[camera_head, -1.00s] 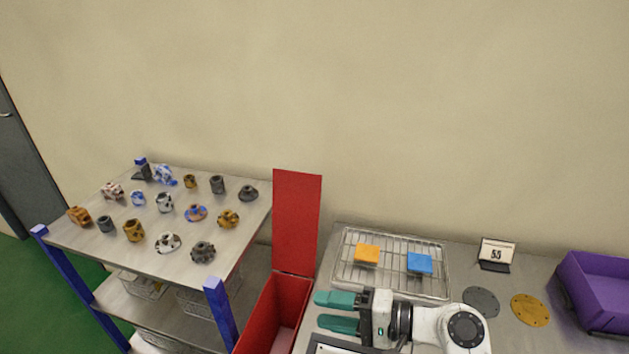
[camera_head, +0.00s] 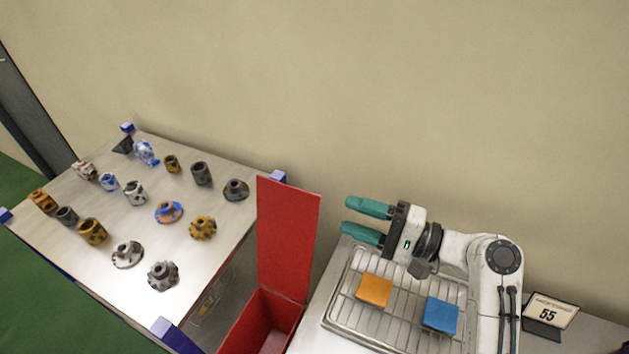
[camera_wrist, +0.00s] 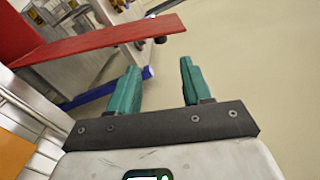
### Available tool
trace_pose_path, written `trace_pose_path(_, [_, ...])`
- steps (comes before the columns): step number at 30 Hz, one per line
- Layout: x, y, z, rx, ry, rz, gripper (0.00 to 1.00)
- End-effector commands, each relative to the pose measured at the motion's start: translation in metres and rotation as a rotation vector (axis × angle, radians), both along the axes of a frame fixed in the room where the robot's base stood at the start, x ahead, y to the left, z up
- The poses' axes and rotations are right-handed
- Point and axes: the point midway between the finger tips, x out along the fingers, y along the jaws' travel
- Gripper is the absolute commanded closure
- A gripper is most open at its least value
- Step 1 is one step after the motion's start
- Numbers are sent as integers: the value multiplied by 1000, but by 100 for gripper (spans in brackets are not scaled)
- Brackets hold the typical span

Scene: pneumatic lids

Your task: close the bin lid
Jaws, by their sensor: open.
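The red bin (camera_head: 262,325) stands between the shelf table and the work counter, with its inside showing from above. Its red lid (camera_head: 288,238) stands upright, open, at the bin's back edge. My gripper (camera_head: 352,219) has teal fingers and is open and empty. It is raised to the right of the lid, pointing left, apart from it. In the wrist view the lid (camera_wrist: 95,42) shows as a red strip at upper left, beyond the open fingers (camera_wrist: 155,85).
A wire rack (camera_head: 345,310) on the counter holds an orange block (camera_head: 374,290) and a blue block (camera_head: 441,315). A sign (camera_head: 549,313) stands at right. The shelf table (camera_head: 80,225) at left carries several machined parts. A plain wall is behind.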

Motion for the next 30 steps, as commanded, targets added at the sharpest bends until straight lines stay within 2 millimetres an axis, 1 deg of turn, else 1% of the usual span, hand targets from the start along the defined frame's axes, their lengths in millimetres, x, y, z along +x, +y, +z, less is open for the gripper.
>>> trace_pose_path(5, [6, 18, 1, 1, 2, 4, 51])
trace_pose_path(12, [20, 59, 2, 1, 2, 5, 51])
trace_pose_path(18, [31, 87, 1, -1, 1, 3, 51])
trace_pose_path(24, [36, 99, 0, 0, 0, 2, 51])
trace_pose_path(30, [36, 101, 0, 0, 0, 1, 51])
